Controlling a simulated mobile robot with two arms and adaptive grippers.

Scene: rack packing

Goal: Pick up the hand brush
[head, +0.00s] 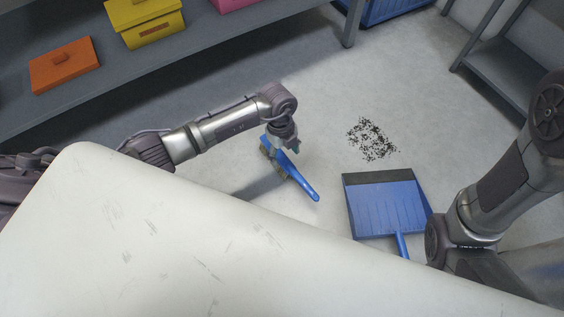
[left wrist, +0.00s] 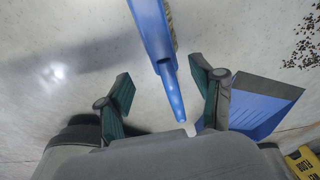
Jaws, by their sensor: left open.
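The blue hand brush (head: 291,172) lies on the floor in the middle of the head view, its handle pointing toward the lower right. In the left wrist view the brush (left wrist: 153,38) runs down from the top edge, with pale bristles along its right side and its handle end between the fingers. My left gripper (head: 283,144) is above the brush in the head view and hides part of it. In the left wrist view the left gripper (left wrist: 160,90) is open, with one finger on each side of the handle, apart from it. My right gripper is not visible; only its arm shows at right.
A blue dustpan (head: 384,207) lies on the floor right of the brush. Black debris (head: 373,139) is scattered behind it. A grey shelf (head: 200,57) with an orange lid-like box (head: 64,68) and a yellow box (head: 145,22) stands at back left. Another shelf (head: 500,72) is at right.

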